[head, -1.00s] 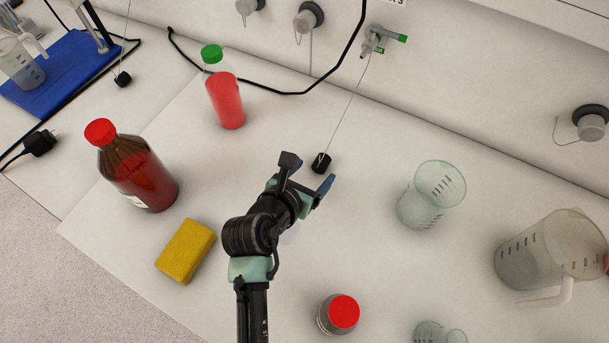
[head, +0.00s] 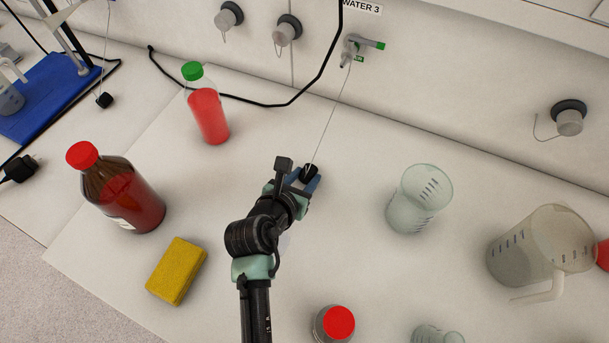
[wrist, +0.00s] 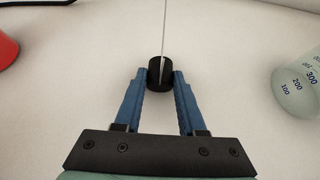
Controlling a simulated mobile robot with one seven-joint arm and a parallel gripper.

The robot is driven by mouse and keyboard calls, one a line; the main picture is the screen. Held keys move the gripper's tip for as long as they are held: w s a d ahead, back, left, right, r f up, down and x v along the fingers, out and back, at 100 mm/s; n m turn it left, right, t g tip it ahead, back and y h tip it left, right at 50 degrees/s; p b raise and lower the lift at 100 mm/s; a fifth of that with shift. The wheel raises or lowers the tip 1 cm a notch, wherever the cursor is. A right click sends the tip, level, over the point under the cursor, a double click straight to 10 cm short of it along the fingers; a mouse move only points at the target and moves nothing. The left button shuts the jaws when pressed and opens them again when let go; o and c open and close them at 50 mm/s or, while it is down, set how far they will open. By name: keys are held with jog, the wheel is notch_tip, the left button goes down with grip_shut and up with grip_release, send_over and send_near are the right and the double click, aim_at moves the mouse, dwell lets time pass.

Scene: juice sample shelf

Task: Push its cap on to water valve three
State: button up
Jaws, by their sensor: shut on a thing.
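The black cap (head: 309,173) hangs on a thin cord (head: 333,108) that runs up to water valve three (head: 357,47). The valve has a green handle and sits on the wall below the "WATER 3" label (head: 361,6). My gripper (head: 306,182) is shut on the cap, low over or at the bench top. In the wrist view the cap (wrist: 160,75) sits between the two blue fingertips (wrist: 161,83), with the cord across its front. The valve's outlet (head: 345,62) points down and to the left and is uncovered.
A bottle of red liquid with a green cap (head: 207,112) stands left of my gripper. A glass beaker (head: 416,203) stands to the right, a plastic jug (head: 538,250) beyond it. A black cable (head: 312,90) crosses behind.

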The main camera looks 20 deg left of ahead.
grip_shut()
jog(key=shift+r, duration=0.1)
